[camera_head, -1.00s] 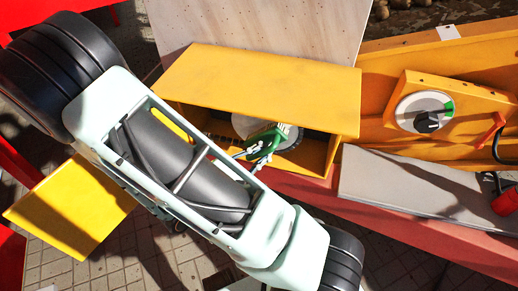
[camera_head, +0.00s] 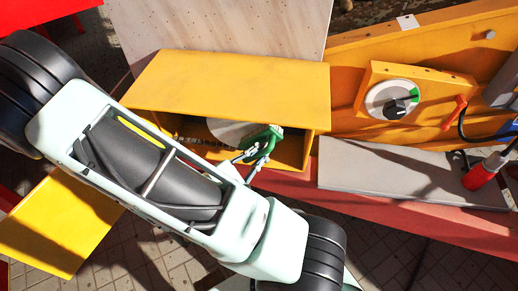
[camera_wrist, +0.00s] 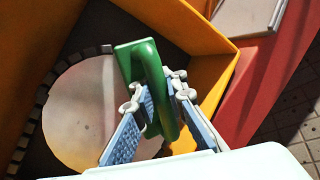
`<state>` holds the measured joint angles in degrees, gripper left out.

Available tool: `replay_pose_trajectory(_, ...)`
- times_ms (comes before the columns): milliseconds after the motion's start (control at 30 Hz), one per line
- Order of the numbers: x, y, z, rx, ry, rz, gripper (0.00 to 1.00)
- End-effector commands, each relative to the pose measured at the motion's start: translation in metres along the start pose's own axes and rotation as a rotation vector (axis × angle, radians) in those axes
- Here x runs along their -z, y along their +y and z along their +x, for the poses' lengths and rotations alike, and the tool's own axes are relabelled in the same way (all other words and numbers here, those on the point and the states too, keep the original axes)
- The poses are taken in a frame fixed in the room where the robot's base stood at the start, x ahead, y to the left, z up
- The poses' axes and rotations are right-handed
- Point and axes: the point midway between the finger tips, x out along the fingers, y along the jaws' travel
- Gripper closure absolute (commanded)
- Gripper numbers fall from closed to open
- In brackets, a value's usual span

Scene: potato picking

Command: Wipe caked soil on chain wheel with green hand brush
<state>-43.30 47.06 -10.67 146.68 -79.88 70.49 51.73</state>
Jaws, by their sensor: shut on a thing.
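The chain wheel (camera_head: 222,130) is a pale round disc with a dark toothed rim inside an open yellow housing. It also shows in the wrist view (camera_wrist: 75,115), its face pale; I cannot pick out caked soil there. My gripper (camera_wrist: 158,98) is shut on the green hand brush (camera_wrist: 140,52), with a blue finger on each side of its handle. In the head view the brush (camera_head: 263,138) is at the right part of the wheel, in the housing's opening. The brush hides part of the wheel's right side. I cannot tell whether its bristles touch the wheel.
The yellow housing (camera_head: 230,85) has a top panel and side walls close around the brush. To the right are a grey plate (camera_head: 400,175), a dial (camera_head: 392,100) on a yellow panel and a red-handled object (camera_head: 480,178). A red beam (camera_head: 290,185) runs below the housing.

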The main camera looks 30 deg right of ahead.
Motion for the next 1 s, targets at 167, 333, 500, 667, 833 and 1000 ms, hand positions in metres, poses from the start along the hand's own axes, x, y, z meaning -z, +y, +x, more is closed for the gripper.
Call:
replay_pose_trajectory(167, -0.013, 0.011, -0.004, -0.002, -0.001, 0.0, 1.0)
replay_pose_trajectory(333, -0.01, 0.012, -0.005, -0.003, 0.0, 0.001, 1.0)
replay_pose_trajectory(500, -0.003, 0.02, -0.009, -0.002, 0.001, 0.002, 1.0)
replay_pose_trajectory(667, 0.007, 0.029, -0.014, -0.003, 0.002, 0.003, 1.0)
replay_pose_trajectory(833, 0.01, 0.033, -0.016, -0.004, 0.002, 0.001, 1.0)
replay_pose_trajectory(1000, 0.017, 0.04, -0.021, -0.005, 0.003, 0.004, 1.0)
